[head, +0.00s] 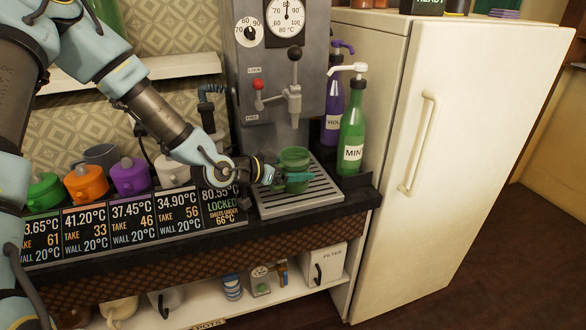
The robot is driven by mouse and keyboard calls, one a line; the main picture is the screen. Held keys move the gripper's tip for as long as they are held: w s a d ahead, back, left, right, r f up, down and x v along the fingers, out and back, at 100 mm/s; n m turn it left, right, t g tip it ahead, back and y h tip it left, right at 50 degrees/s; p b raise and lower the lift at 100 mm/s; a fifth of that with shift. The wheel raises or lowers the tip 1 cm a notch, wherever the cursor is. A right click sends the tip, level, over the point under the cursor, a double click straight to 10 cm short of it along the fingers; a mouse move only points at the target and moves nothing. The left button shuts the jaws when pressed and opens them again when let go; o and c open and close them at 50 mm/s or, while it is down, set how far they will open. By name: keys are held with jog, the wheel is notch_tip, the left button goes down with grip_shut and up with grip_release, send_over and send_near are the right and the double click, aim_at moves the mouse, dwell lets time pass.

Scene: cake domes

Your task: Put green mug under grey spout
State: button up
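The green mug (293,158) is upright over the slatted drip tray (310,202) of the grey machine. It is below the grey spout (294,103), with a gap between rim and spout. My gripper (290,178) reaches in from the left, and one teal finger lies across the mug's front. The other finger is hidden by the mug. The gripper looks shut on the mug. I cannot tell whether the mug's base touches the tray.
Green (352,135) and purple (333,108) pump bottles stand close to the right of the tray. A red-knobbed lever (258,88) sits left of the spout. Several coloured lidded pots line the left counter behind display panels (133,225). A white fridge (455,140) stands right.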

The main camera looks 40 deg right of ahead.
jog(key=shift+r, duration=0.2)
jog(key=b+v, duration=0.1)
jog(key=v, duration=1.1)
jog(key=shift+f, duration=0.1)
jog(key=shift+f, duration=0.15)
